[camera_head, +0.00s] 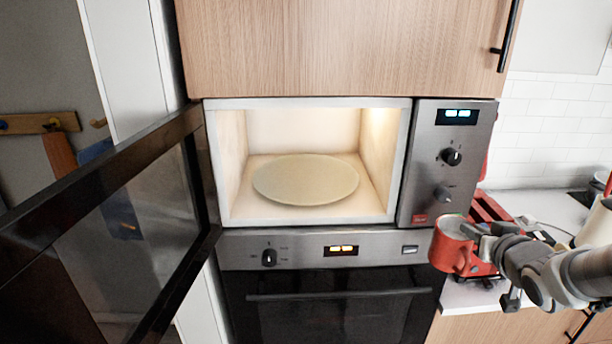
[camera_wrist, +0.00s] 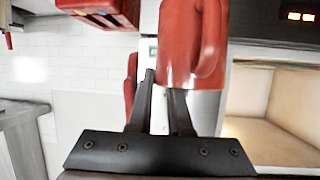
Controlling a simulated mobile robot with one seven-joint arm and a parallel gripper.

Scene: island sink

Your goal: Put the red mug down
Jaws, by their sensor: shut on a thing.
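The red mug (camera_head: 449,250) is in the air at the right in the head view, in front of the oven's right edge and below the microwave's control panel. It looks roughly upright, with its pale inside showing at the top. My gripper (camera_head: 478,240) is shut on it from the right. In the wrist view the mug (camera_wrist: 182,40) is at the top, past the tips of my gripper (camera_wrist: 160,82); exactly where the fingers touch it is hard to tell. The open microwave (camera_head: 235,212) is left of the mug, with an empty round turntable (camera_head: 305,180) inside.
The microwave door (camera_head: 150,205) stands wide open at the left. The oven (camera_head: 335,290) below is closed. A red slatted object (camera_head: 490,208) stands on the white counter (camera_head: 545,210) at the right, behind my gripper. A wooden cabinet (camera_head: 340,45) is above the microwave.

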